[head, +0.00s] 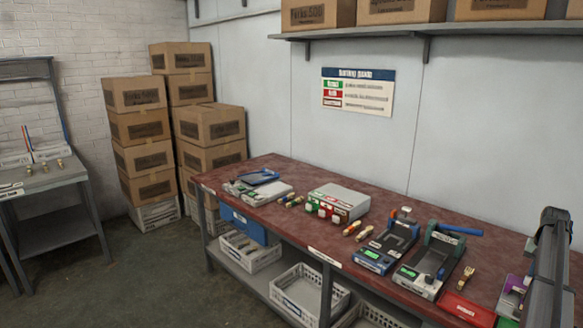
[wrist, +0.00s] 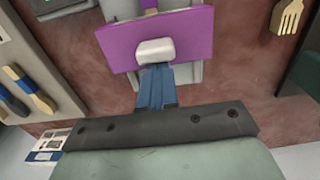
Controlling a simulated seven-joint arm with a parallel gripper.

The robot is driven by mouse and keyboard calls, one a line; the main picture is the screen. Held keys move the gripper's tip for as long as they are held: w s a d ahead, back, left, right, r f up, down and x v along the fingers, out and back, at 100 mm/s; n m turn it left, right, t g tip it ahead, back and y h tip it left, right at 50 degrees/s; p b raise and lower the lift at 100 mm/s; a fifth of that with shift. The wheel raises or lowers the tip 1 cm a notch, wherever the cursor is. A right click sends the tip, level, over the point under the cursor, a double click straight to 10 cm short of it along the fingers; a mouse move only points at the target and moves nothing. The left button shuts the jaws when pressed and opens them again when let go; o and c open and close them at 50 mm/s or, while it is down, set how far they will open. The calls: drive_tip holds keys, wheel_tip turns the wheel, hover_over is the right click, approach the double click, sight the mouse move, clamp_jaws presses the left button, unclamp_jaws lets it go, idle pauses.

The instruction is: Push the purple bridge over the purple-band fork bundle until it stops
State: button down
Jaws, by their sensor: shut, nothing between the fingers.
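The purple bridge (wrist: 120,46) shows as an upright plate at the top of the wrist view. It also shows in the head view (head: 513,284) at the right, partly behind my arm. My gripper (wrist: 156,70) is shut and empty, its blue fingers pointing at the middle of the plate. The purple band cannot be made out, and the rest of the bundle is hidden.
A loose wooden fork (wrist: 289,14) lies on the red bench to the right; a fork also shows in the head view (head: 465,277). A tray with banded handles (wrist: 35,90) is at left. Two presses (head: 387,246) (head: 436,262) and a red tray (head: 467,308) stand nearby.

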drive_tip(key=shift+w+d, duration=0.35)
drive_tip(key=shift+r, duration=0.15)
wheel_tip(320, 180, up, 7)
idle(0.8)
